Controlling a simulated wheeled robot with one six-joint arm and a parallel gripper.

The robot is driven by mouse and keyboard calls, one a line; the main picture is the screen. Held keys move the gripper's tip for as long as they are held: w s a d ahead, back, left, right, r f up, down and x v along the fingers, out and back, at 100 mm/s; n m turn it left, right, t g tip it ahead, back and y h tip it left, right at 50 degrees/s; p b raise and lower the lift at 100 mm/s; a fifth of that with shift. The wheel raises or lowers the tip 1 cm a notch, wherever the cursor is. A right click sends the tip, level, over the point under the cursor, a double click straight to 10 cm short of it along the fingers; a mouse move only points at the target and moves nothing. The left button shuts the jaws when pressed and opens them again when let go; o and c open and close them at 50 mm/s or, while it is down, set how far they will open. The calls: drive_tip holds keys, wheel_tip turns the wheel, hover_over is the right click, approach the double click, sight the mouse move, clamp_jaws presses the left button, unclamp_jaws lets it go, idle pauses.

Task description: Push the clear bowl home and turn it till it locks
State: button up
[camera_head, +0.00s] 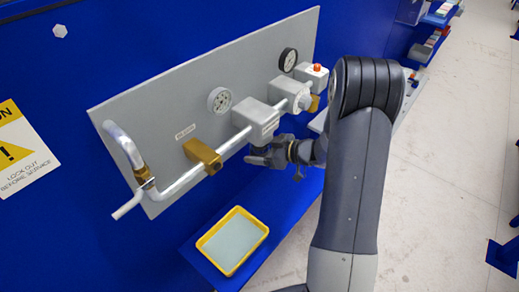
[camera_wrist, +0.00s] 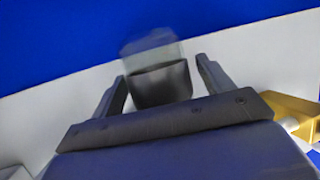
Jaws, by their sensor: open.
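My gripper (camera_head: 262,157) is at the panel, just below the grey square housing (camera_head: 255,121) on the pipe. In the wrist view the two fingers of my gripper (camera_wrist: 160,72) stand apart, one on each side of a cup-shaped piece. This piece, which looks like the bowl (camera_wrist: 160,86), is dark near me and has a pale see-through part at its far end. A narrow gap shows beside each finger. In the head view the bowl is mostly hidden by my gripper and the housing. I cannot tell how far it is seated or turned.
A silver pipe with brass blocks (camera_head: 203,154) runs across the grey panel (camera_head: 130,108). A yellow tray (camera_head: 208,252) stands on the blue shelf below. A brass block (camera_wrist: 290,108) shows at right in the wrist view.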

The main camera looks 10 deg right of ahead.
drive_tip(key=b+v, duration=0.1)
drive_tip(key=v, duration=0.9)
drive_tip(key=shift+s+d+b, duration=0.25)
drive_tip(key=shift+s+b, duration=0.05)
drive_tip(key=shift+b, duration=0.1)
drive_tip(key=shift+r, duration=0.1)
drive_tip(key=p+x, duration=0.2)
drive_tip(key=x, duration=0.8)
drive_tip(key=shift+w+a, duration=0.1)
drive_tip(key=shift+w+a+f+b, duration=0.2)
drive_tip(key=shift+f+b, duration=0.1)
drive_tip(key=shift+b, duration=0.1)
drive_tip(key=shift+r+m+t+h+b, duration=0.15)
drive_tip(key=shift+m+t+h+b, duration=0.25)
drive_tip(key=shift+m+t, duration=0.1)
drive_tip(key=shift+r+p, duration=0.15)
drive_tip(key=shift+p, duration=0.25)
